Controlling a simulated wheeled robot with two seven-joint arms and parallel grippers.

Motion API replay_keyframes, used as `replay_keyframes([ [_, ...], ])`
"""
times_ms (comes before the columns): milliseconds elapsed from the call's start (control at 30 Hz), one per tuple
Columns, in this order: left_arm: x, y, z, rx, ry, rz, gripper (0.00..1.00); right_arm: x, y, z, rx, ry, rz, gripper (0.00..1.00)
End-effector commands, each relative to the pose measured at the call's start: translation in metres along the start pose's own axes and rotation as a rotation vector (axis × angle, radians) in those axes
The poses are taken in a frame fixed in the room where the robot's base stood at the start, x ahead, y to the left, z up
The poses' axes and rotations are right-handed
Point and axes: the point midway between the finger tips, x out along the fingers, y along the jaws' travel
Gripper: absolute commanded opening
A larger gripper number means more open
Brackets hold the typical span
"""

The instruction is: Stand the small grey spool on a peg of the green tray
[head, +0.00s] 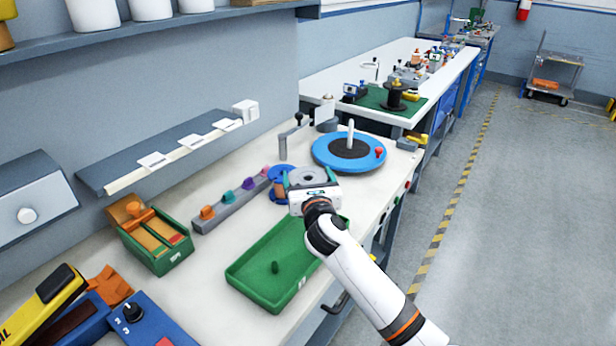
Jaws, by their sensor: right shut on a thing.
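The green tray (256,279) lies on the near part of the white workbench, with one short green peg (275,267) showing bare. My right gripper (312,178) is beyond the tray's far end, reached by an arm from the lower right. It is shut on the small grey spool (308,174), whose round top shows just past the gripper's white body. The lower part of the spool is hidden by the gripper. The arm hides the tray's right side, so I cannot tell whether another peg is there. My left gripper is not in view.
A blue spool (280,171) stands left of my right gripper. Behind it is a blue turntable (331,158) with a white post. A grey rail (229,208) with coloured knobs and a green box (154,259) are on the left. A blue control box (150,325) is nearest.

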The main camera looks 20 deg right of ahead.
Motion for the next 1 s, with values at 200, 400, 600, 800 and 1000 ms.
replay_keyframes([
  [200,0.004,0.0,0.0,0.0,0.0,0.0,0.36,0.0,0.0,0.005,0.0,0.006,-0.001,0.42],
  [400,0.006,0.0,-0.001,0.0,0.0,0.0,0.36,0.0,0.0,0.012,0.001,0.005,-0.001,0.42],
  [600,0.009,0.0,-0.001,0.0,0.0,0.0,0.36,0.0,0.0,0.018,-0.001,0.005,0.0,0.42],
  [800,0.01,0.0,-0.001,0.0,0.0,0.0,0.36,0.0,0.0,0.021,0.0,0.006,-0.001,0.42],
  [1000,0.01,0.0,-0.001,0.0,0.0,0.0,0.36,0.0,0.0,0.02,0.001,0.006,-0.001,0.42],
])
